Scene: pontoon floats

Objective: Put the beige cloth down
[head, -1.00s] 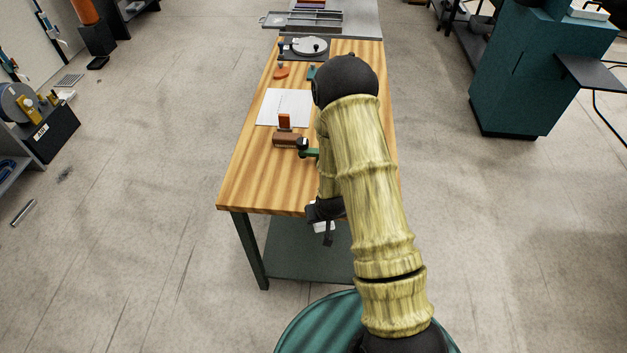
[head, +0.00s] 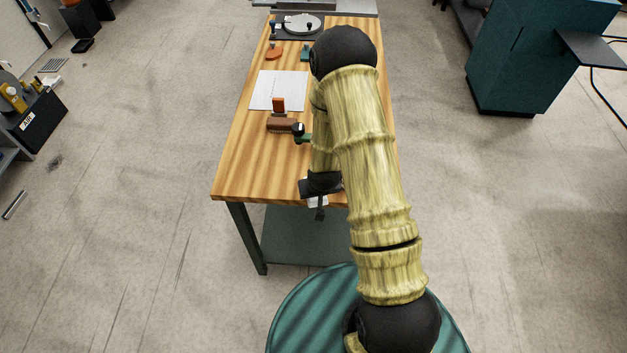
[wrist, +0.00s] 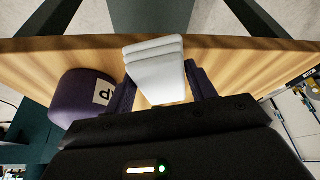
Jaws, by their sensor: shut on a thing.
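The beige cloth (wrist: 155,66) looks like a pale, folded, layered pad in the wrist view. My gripper (wrist: 160,82) is shut on it, with a dark finger on each side. Behind the cloth is the front part of the wooden tabletop (wrist: 235,62), and its far end in this view reaches past the table's edge. I cannot tell whether the cloth touches the wood.
A purple rounded object (wrist: 82,98) with a white label stands close beside the gripper. The near left tabletop is clear.

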